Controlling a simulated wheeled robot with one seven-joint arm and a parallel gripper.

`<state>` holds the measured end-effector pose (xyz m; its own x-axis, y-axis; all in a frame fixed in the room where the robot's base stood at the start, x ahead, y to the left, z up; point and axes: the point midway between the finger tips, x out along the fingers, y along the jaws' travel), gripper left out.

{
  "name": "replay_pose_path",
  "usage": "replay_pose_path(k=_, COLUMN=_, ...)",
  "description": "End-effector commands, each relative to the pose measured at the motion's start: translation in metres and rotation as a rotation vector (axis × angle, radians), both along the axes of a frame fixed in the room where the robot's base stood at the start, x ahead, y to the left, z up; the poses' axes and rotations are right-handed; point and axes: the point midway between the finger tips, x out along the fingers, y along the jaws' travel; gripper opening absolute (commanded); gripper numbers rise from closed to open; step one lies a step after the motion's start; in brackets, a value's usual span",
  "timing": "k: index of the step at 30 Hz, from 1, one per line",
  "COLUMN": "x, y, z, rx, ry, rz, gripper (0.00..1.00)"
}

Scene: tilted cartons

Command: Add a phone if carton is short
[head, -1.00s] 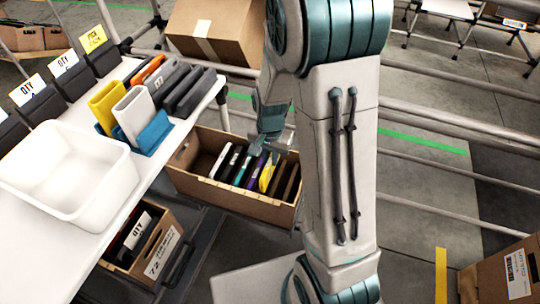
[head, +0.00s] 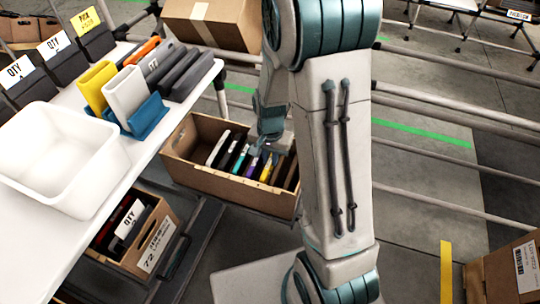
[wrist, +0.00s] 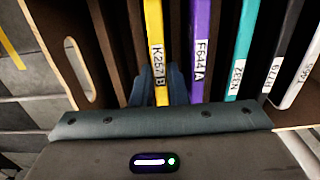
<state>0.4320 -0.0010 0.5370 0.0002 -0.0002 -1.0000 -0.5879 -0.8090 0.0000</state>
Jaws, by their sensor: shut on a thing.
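An open brown carton (head: 222,187) stands below the table's edge. It holds a row of slim upright phones, with bare room at its left end in the head view. My gripper (wrist: 161,92) reaches into the row from above, its blue fingers on either side of the yellow phone (wrist: 155,45) labelled K257 B, and is shut on it. The yellow phone still stands in line with the others. Beside it are a purple phone (wrist: 200,45), a teal one (wrist: 243,45), then black and white ones. Dark brown ones stand on its other side. In the head view my gripper (head: 272,138) partly hides the row.
The white table (head: 55,235) holds a white bin (head: 60,165), a blue rack (head: 145,120) with yellow and white items, and dark boxes with QTY cards. A second carton (head: 150,245) sits low beneath it. A closed carton (head: 225,30) stands behind. Metal rails run at the right.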

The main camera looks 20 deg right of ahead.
Motion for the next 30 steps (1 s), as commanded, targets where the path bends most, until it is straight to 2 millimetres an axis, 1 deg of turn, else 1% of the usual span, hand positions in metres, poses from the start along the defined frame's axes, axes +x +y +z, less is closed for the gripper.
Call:
replay_pose_path(k=17, x=0.0001, y=0.0000, z=-0.0003, rx=0.000, ry=0.000, rz=0.000, gripper=0.00)
replay_pose_path(k=30, x=0.0001, y=0.0001, z=-0.0053, rx=0.000, ry=0.000, rz=0.000, gripper=0.00)
